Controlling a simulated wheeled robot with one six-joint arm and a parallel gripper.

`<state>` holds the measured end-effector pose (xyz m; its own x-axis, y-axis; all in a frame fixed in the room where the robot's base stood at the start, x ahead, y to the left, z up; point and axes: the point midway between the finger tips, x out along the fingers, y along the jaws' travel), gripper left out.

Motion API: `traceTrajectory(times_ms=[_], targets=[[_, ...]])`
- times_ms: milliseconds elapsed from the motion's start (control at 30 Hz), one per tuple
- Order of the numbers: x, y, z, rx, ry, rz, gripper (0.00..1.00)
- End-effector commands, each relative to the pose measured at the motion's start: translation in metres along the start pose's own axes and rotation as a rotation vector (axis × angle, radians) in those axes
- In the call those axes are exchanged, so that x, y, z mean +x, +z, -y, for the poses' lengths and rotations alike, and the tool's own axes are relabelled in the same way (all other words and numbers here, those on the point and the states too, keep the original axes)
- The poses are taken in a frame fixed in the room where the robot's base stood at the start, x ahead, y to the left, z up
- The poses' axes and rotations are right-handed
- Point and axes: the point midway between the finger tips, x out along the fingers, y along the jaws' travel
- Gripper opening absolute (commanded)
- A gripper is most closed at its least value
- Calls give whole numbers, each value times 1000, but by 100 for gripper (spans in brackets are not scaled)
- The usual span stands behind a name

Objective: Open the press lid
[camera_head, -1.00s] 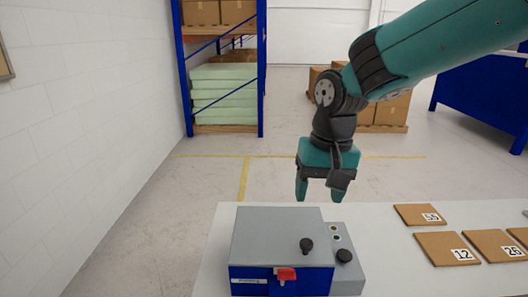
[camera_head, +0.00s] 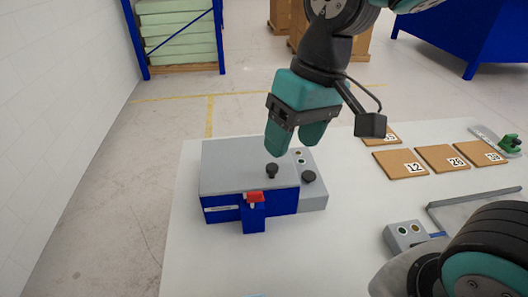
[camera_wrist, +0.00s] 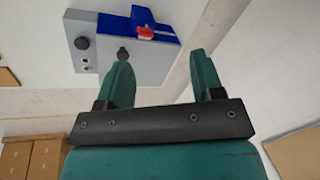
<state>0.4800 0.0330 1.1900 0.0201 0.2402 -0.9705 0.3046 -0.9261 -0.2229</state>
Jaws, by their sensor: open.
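The press (camera_head: 250,185) is a box with a blue front and a flat grey lid (camera_head: 232,160), which is down. A black knob (camera_head: 272,171) stands on the lid near its right front part. A red latch (camera_head: 254,197) sits at the front edge above a blue block. My gripper (camera_head: 294,142) is open and empty, above the back right of the lid, with its fingers pointing down. In the wrist view the knob (camera_wrist: 123,54) shows near the tip of the left finger, and the gap between the fingers (camera_wrist: 160,75) holds nothing.
A side panel (camera_head: 312,180) with another black knob and small buttons adjoins the press on the right. Numbered brown pads (camera_head: 400,164) lie at the table's back right. A small grey box with buttons (camera_head: 405,235) is at front right. The table's front left is clear.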

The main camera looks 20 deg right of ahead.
Motion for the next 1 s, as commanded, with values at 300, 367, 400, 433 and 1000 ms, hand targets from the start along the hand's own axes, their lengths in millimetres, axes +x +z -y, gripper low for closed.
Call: traceTrajectory(times_ms=[300,367,400,433,1000], targets=[[23,-120,-71,589,207,16,61],[27,-130,-78,652,227,13,61],[28,-135,-82,683,236,10,61],[29,-137,-84,700,242,10,61],[120,-130,-107,725,251,14,61]])
